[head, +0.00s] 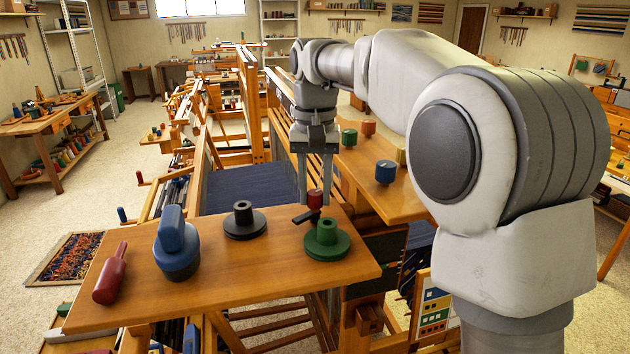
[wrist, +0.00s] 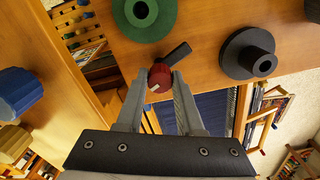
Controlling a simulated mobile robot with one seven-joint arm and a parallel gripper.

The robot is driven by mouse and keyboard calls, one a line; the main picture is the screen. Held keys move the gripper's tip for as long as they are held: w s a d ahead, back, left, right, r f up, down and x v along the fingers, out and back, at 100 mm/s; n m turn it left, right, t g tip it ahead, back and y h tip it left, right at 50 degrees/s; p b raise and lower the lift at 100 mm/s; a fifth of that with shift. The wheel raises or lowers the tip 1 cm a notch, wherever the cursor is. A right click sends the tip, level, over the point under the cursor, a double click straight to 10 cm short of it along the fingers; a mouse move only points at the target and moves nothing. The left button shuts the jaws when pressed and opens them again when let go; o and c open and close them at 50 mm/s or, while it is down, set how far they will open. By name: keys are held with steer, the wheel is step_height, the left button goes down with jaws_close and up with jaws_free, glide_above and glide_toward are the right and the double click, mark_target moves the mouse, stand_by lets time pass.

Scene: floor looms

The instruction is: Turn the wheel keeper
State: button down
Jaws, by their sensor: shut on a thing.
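The wheel keeper is a small red knob (head: 315,200) with a black bar, at the far edge of the wooden board (head: 230,285). It also shows in the wrist view as a red knob (wrist: 160,80) with a pale mark, its black bar (wrist: 179,52) pointing up and right. My gripper (head: 315,190) comes straight down over it, and its two fingers are shut on the red knob, one on each side. In the wrist view my gripper (wrist: 160,74) has the fingertips against the knob. The keeper's base is partly hidden.
A green flanged hub (head: 326,240) stands close by the keeper. A black hub (head: 244,221), a blue handled piece (head: 176,246) and a red handle (head: 110,276) stand or lie further left. Dark blue warp (head: 250,185) lies beyond the board. A blue knob (head: 385,172) is on the right board.

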mark_target(315, 192)
steer(key=n+p, duration=0.3)
steer(key=n, duration=0.3)
steer(key=shift+r, duration=0.15)
steer(key=n+p, duration=0.2)
steer(key=n, duration=0.4)
steer(key=shift+n+p, duration=0.3)
steer(key=c, duration=0.5)
jaws_free()
steer(key=shift+c, duration=0.2)
step_height(315, 192, up, 17)
steer(key=shift+p, duration=0.4)
